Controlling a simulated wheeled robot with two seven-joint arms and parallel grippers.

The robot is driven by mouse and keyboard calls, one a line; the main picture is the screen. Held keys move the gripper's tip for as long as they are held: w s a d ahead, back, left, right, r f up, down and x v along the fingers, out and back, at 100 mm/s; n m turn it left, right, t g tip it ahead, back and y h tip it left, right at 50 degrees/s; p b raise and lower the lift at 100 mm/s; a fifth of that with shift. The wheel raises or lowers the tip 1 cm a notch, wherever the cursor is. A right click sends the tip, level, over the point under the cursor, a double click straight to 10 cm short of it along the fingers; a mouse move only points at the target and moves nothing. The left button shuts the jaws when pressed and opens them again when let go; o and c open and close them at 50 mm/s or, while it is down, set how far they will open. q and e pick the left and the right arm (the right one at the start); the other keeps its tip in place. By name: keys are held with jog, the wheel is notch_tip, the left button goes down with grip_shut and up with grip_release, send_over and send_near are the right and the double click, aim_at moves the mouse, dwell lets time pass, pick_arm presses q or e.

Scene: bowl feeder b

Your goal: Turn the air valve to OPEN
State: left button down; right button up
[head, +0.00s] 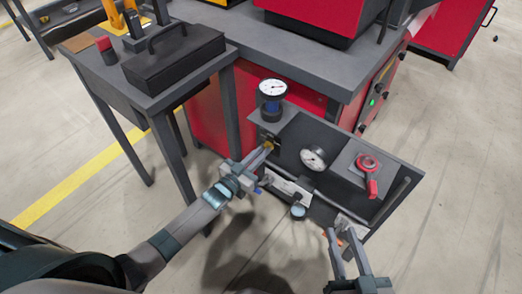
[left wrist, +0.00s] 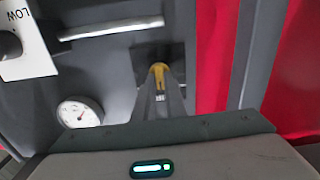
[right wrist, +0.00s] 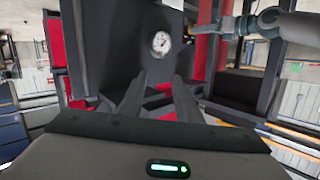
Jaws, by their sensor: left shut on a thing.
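A dark control panel (head: 328,142) stands in front of the red machine. A small yellow handle (head: 268,146) shows at its left end, and I take it for the air valve. My left gripper (head: 264,151) is shut on it. In the left wrist view the yellow handle (left wrist: 158,70) sits between the fingertips (left wrist: 160,82), before a dark square plate. Most of the handle is hidden, and no OPEN mark is readable. My right gripper (head: 345,232) is open and empty at the panel's lower right; its parted fingers also show in the right wrist view (right wrist: 158,95).
The panel carries a round gauge (head: 313,158), a red lever (head: 371,177) on a grey plate and a white label (head: 290,188). A second gauge (head: 272,88) stands above its left end. A side table (head: 160,92) with a black toolbox (head: 172,58) is at the left.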

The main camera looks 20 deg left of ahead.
pick_arm(q)
jog(key=shift+s+d+f+m+p, duration=0.1)
jog(key=shift+m+p, duration=0.1)
jog(key=shift+m, duration=2.15)
jog(key=shift+d+m+p, duration=0.1)
jog(key=shift+m+p, duration=0.1)
jog(key=shift+m, duration=2.15)
pick_arm(e)
jog(key=shift+s+d+f+g+h, duration=0.1)
jog(key=shift+s+d+f+g, duration=0.1)
jog(key=shift+f+g, duration=0.3)
jog(key=shift+s+d+f+g+h, duration=0.15)
jog(key=shift+f+g, duration=0.15)
jog(key=shift+f, duration=0.4)
jog(key=shift+s+d+f+g+h, duration=0.1)
jog(key=shift+s+d+f+g, duration=0.1)
jog(key=shift+f+g, duration=0.3)
pick_arm(q)
jog(key=c, duration=1.8)
grip_release()
jog(key=shift+s, duration=0.1)
